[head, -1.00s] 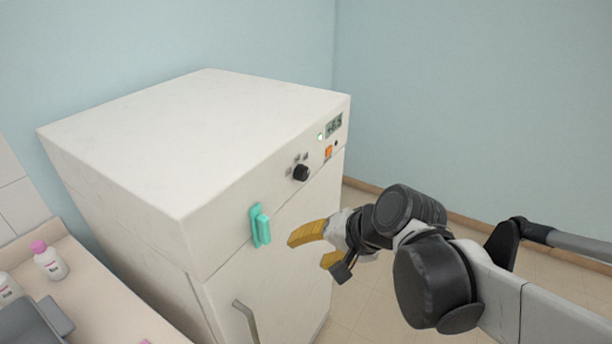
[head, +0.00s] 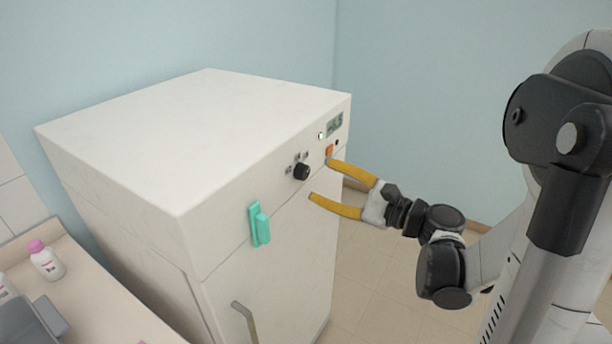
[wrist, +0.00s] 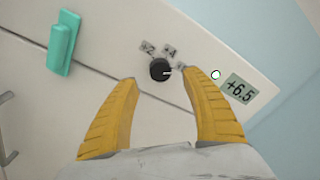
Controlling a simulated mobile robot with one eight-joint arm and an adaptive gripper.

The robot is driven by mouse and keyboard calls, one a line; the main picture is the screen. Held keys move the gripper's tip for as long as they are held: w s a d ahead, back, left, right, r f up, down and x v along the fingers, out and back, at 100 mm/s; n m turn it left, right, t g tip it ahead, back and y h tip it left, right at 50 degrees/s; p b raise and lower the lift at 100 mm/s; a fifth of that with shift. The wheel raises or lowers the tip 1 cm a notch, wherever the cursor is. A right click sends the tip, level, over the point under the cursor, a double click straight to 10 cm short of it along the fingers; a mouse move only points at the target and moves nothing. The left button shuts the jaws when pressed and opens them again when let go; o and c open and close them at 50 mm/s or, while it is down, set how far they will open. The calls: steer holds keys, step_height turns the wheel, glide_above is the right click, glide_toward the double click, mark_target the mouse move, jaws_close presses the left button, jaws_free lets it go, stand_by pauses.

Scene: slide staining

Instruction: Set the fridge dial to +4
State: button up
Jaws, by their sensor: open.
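The fridge (head: 130,130) is a white box. Its black round dial (head: 302,172) sits on the upper front panel, with small grey labels above it. In the wrist view the dial (wrist: 160,69) has a white mark pointing right, and labels reading about 2 (wrist: 147,47) and 4 (wrist: 169,51); their signs are hard to read. A third label is mostly hidden by the right finger. The display (wrist: 238,90) reads +6.5. My gripper (head: 320,180) has yellow fingers, is open and empty, and faces the panel. In the wrist view the dial lies between and beyond the fingertips (wrist: 157,74), apart from both.
A teal handle-like piece (head: 260,225) sticks out left of the dial. A grey door handle (head: 245,322) is lower down. A counter at lower left holds pink-capped bottles (head: 46,262). Floor right of the fridge is free.

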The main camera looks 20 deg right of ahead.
mark_target(306, 174)
steer(key=x, duration=0.5)
steer(key=shift+b, duration=0.35)
steer(key=shift+c, duration=0.5)
steer(key=c, duration=1.1)
